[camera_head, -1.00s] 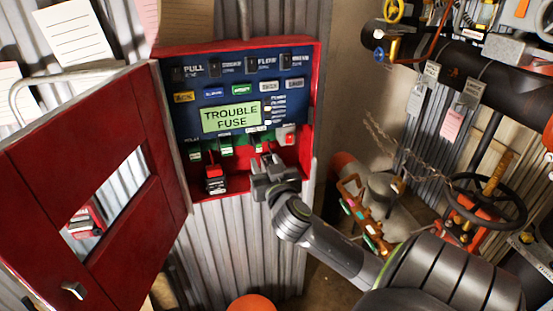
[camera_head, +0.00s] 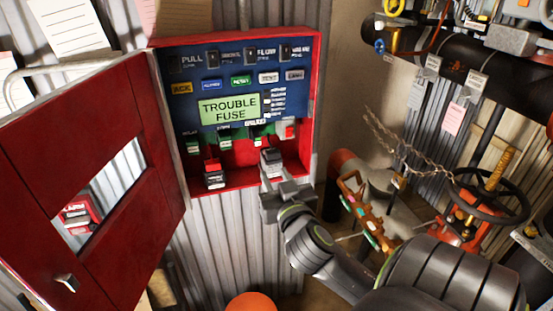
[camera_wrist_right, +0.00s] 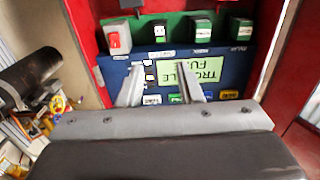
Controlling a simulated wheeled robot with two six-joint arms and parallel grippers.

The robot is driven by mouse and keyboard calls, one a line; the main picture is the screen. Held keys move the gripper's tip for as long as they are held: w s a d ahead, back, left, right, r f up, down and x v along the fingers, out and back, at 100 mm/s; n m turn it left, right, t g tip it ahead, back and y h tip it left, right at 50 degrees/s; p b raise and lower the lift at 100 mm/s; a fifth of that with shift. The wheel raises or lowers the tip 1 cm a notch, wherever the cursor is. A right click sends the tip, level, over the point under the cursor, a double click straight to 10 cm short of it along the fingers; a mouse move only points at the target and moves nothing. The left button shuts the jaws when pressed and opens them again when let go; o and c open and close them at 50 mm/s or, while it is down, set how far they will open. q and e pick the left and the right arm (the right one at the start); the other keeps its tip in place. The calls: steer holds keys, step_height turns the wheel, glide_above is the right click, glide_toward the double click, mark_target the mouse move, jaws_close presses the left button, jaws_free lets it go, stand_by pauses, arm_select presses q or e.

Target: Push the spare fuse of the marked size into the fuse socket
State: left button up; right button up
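The red panel box (camera_head: 318,92) stands open, its display (camera_head: 229,108) reading "TROUBLE FUSE". A row of small green blocks (camera_head: 225,140) sits below the blue panel; they also show upside down in the wrist view (camera_wrist_right: 200,35). One block there (camera_wrist_right: 160,32) has a dark and white face. I cannot tell which is the fuse socket, nor pick out the marked spare fuse. My right gripper (camera_head: 285,192) is in front of the box's lower right edge. In the wrist view its two fingers (camera_wrist_right: 159,86) are apart with nothing between them. My left gripper is out of view.
The red door (camera_head: 60,190) swings out left. A red-and-white part (camera_wrist_right: 118,38) is beside the green blocks. Pipes, a chain and a black handwheel (camera_head: 487,205) stand at the right.

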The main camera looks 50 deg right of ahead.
mark_target(258, 137)
steer(key=shift+w+d+r+p, duration=0.1)
steer(key=shift+w+r+p, duration=0.2)
steer(key=shift+p, duration=0.1)
steer(key=shift+c, duration=1.2)
steer(key=shift+n, duration=0.6)
steer(key=p+x, duration=0.2)
steer(key=r+p+x, duration=0.1)
steer(key=p+x, duration=0.2)
steer(key=shift+w+d, duration=0.2)
steer(key=shift+w, duration=0.05)
jaws_close()
steer(key=shift+x, duration=3.3)
steer(key=shift+f, duration=0.15)
